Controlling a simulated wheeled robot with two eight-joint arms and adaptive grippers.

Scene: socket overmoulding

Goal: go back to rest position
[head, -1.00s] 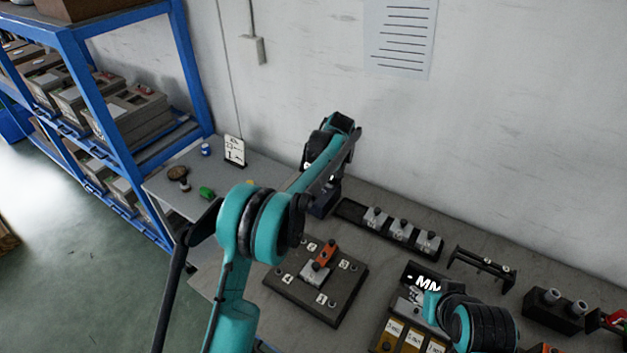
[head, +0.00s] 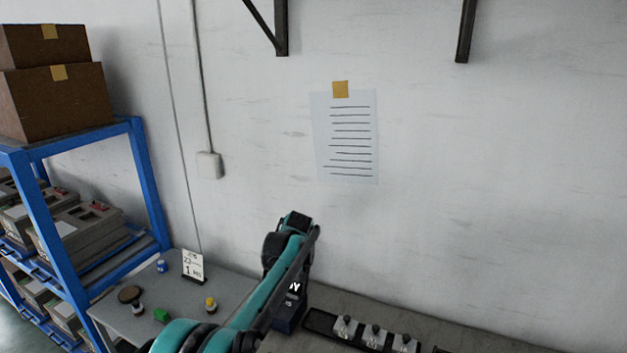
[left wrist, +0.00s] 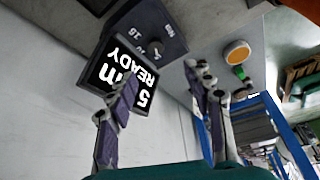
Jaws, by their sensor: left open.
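My left arm reaches in from the bottom of the head view, up toward the wall. My left gripper (left wrist: 165,100) is in the left wrist view, its two fingers spread apart with nothing between them. Behind one finger is a dark device (left wrist: 152,22) with a lit black display (left wrist: 125,76) reading "READY". Part of that device (head: 288,318) shows beside my arm in the head view, mostly hidden. I cannot tell whether a finger touches it. My right arm and gripper are out of view.
A dark rack (head: 320,323) of metal pieces stands on the bench. A stamp (head: 131,297), a green block (head: 162,314), a yellow-topped item (head: 211,305) and a sign card (head: 193,265) are on the left. A blue shelf (head: 150,185) with bins stands farther left.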

